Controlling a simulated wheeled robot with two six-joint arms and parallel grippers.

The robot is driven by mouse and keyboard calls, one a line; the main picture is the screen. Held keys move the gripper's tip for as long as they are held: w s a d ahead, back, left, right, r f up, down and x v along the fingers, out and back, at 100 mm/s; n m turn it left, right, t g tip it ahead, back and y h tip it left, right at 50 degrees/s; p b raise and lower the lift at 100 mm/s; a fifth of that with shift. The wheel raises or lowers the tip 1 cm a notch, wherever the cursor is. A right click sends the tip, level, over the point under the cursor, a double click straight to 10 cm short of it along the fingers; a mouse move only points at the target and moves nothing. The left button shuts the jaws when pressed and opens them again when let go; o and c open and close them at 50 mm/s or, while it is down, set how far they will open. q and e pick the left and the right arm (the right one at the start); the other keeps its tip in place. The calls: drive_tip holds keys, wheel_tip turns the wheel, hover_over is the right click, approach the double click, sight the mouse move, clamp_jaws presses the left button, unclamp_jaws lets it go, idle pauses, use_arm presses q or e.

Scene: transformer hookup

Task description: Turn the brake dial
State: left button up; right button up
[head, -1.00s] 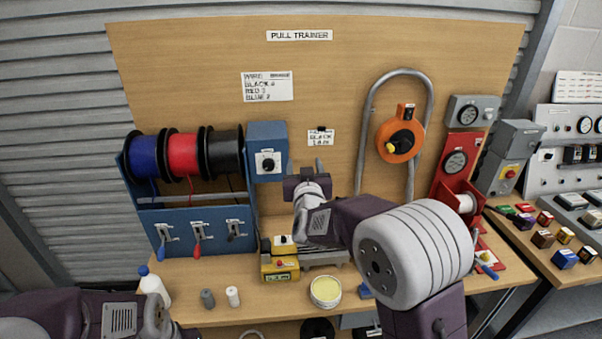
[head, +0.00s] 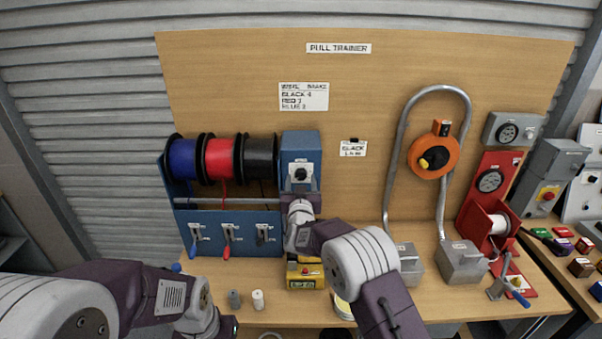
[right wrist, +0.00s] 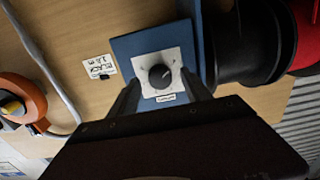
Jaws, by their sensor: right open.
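The brake dial (head: 300,174) is a black knob on a white plate on the front of a blue box (head: 301,143), right of the wire spools. It also shows in the right wrist view (right wrist: 160,77), with a light pointer mark on the knob. My right gripper (right wrist: 162,90) is open, its two dark fingers on either side of the dial plate, pointing at it; whether they touch the knob I cannot tell, but a gap shows. In the head view my right gripper (head: 300,187) is just below the dial. My left arm is at the lower left; its gripper jaws are not visible.
Blue, red and black spools (head: 221,159) sit left of the dial over several levers. A card (head: 304,96) lists wire colours and brake numbers; a smaller card (head: 353,148) reads black. An orange device (head: 433,157) hangs on a bent pipe (head: 399,150) at right.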

drive_tip(key=shift+w, duration=0.55)
drive_tip(key=shift+c, duration=0.4)
